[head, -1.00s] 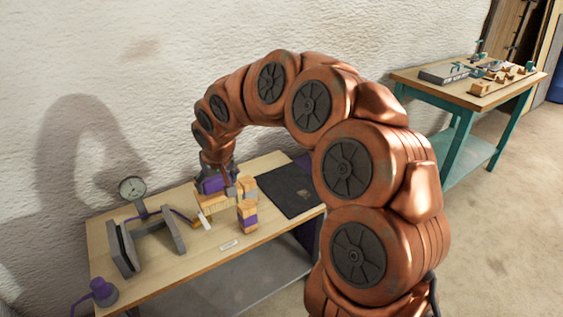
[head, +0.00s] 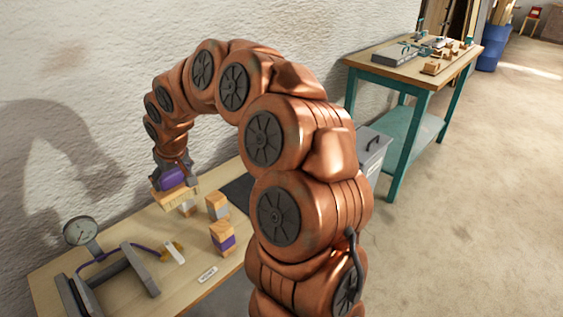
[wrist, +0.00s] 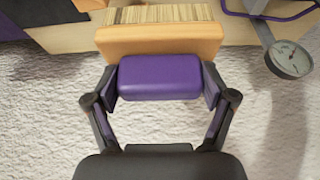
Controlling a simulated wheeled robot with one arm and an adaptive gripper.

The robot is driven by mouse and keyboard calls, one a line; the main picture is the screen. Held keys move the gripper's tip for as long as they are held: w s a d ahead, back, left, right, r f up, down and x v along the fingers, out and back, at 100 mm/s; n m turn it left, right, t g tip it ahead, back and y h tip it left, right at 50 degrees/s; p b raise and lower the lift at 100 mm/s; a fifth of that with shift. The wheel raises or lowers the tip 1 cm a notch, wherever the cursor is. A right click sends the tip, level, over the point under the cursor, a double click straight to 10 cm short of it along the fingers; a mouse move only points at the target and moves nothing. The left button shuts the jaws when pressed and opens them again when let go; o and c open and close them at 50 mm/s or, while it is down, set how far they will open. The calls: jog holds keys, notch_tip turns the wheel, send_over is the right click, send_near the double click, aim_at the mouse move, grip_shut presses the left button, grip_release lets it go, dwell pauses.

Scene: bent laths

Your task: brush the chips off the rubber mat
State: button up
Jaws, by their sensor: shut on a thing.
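My gripper (wrist: 162,88) is shut on the purple grip of a brush (wrist: 160,40). The brush has a pale wooden body and straw-coloured bristles, which show at the top of the wrist view. In the head view my gripper (head: 172,172) holds the brush (head: 175,192) above the wooden bench, near the wall. The dark rubber mat (head: 238,190) lies on the bench to the right of the brush, partly hidden behind my arm. I cannot make out any chips on the visible part of it.
A dial gauge (head: 80,231) and grey bars (head: 141,270) are on the left. A grey bin (head: 372,150) and a teal table (head: 408,62) are beyond my arm.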

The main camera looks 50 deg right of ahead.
jog(key=s+d+f+b, duration=0.1)
jog(key=s+d+f, duration=0.2)
jog(key=d, duration=0.8)
jog(key=s+d+f, duration=0.3)
jog(key=d, duration=0.8)
jog(key=s+d+f+b, duration=0.1)
jog(key=s+d+f, duration=0.2)
jog(key=d, duration=0.8)
jog(key=shift+s+f, duration=0.1)
jog(key=shift+f, duration=3.05)
jog(key=shift+a+f+p, duration=0.3)
jog(key=shift+a+f, duration=0.3)
jog(key=shift+f, duration=0.25)
jog(key=shift+c, duration=0.5)
jog(key=shift+a+p, duration=0.5)
jog(key=shift+a, duration=0.8)
jog(key=shift+a+p, duration=0.1)
jog(key=shift+p, duration=0.4)
jog(key=shift+d+f+b, duration=0.2)
jog(key=shift+d+b, duration=0.35)
jog(key=shift+d, duration=0.1)
jog(key=shift+d+b, duration=0.65)
jog(key=shift+d, duration=0.75)
notch_tip(320, 180, up, 8)
jog(key=shift+r, duration=0.25)
